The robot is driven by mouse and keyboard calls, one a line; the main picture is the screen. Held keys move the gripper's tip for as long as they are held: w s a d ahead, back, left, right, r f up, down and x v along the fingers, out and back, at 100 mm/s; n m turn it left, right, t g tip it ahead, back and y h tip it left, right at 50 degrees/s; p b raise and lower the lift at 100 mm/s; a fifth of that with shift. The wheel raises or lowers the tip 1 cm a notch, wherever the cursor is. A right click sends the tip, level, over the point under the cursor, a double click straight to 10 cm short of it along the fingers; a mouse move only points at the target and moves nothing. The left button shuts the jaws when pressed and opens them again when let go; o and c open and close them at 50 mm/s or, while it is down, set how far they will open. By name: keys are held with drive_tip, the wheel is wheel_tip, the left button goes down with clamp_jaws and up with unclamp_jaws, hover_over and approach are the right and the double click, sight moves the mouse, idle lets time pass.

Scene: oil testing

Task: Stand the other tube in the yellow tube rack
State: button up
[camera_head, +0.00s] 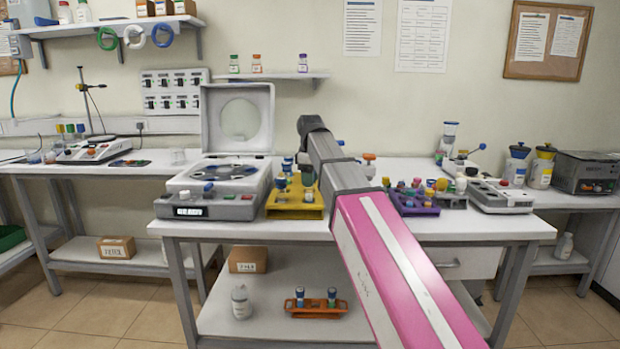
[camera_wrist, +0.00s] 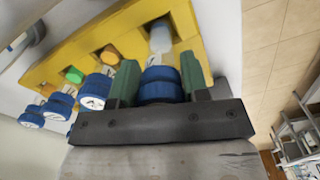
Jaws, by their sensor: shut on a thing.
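The yellow tube rack (camera_head: 283,211) stands on the bench, right of the open centrifuge. Part of it is hidden behind my arm. In the wrist view the yellow rack (camera_wrist: 107,32) fills the upper left. Several blue-capped tubes line its near side, and green and orange spots show in its openings. My gripper (camera_wrist: 158,84) is shut on a blue-capped tube (camera_wrist: 160,86), with one green finger on each side of the cap. The held tube is over or at the rack's edge; its lower end and whether it is inside a hole cannot be told.
A centrifuge (camera_head: 215,205) with raised lid stands left of the rack. A purple rack (camera_head: 412,208) with several tubes stands to the right. An orange rack (camera_head: 316,311) with two tubes and a white bottle (camera_head: 241,302) are on the lower shelf.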

drive_tip(key=shift+f, duration=1.35)
idle(0.3)
idle(0.6)
drive_tip(key=o, duration=1)
